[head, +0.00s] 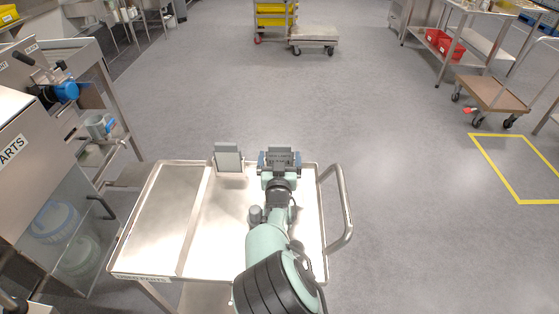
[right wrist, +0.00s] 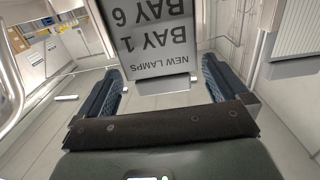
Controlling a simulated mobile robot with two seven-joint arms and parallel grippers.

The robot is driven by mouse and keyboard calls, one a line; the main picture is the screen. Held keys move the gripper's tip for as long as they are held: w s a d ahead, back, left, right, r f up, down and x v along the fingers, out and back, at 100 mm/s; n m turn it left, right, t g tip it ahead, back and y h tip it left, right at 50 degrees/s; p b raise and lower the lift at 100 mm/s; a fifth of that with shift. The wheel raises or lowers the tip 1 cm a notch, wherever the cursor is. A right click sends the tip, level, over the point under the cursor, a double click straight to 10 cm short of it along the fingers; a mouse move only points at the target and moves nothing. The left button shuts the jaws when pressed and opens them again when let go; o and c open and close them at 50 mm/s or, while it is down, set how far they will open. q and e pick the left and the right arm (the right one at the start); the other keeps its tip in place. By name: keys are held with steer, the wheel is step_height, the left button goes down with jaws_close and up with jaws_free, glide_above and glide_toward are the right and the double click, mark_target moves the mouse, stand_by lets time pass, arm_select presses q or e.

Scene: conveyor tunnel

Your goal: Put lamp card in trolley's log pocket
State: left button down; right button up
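The lamp card (right wrist: 150,38) fills the upper middle of the right wrist view. It reads NEW LAMPS, BAY 1, BAY 6, upside down there, with a grey tab (right wrist: 161,86) at its near edge. My right gripper (head: 279,160) is at the trolley's far edge. In the right wrist view its two blue fingers (right wrist: 162,80) stand apart on either side of the tab, with narrow gaps showing. The trolley (head: 150,215) has a divided steel top. A grey upright panel (head: 228,159) stands at its far edge, left of the gripper; I cannot tell whether it is the log pocket. My left gripper is out of view.
A bench with a blue-handled fixture (head: 66,91) and a parts cabinet (head: 25,160) stand close on the left. The trolley's handle (head: 345,205) curves out on the right. Open floor lies beyond. A flat cart (head: 315,34) and shelving with red bins (head: 445,45) are farther off.

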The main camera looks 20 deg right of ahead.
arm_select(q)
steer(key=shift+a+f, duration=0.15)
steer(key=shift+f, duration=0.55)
arm_select(e)
steer(key=shift+f, duration=0.2)
steer(key=shift+v, duration=0.75)
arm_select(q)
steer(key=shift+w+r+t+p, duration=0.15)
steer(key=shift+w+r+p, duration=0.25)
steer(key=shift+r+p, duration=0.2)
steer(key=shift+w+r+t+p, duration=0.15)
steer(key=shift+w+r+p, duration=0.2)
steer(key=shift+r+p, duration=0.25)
arm_select(e)
steer(key=v, duration=1.2)
steer(key=shift+r, duration=0.15)
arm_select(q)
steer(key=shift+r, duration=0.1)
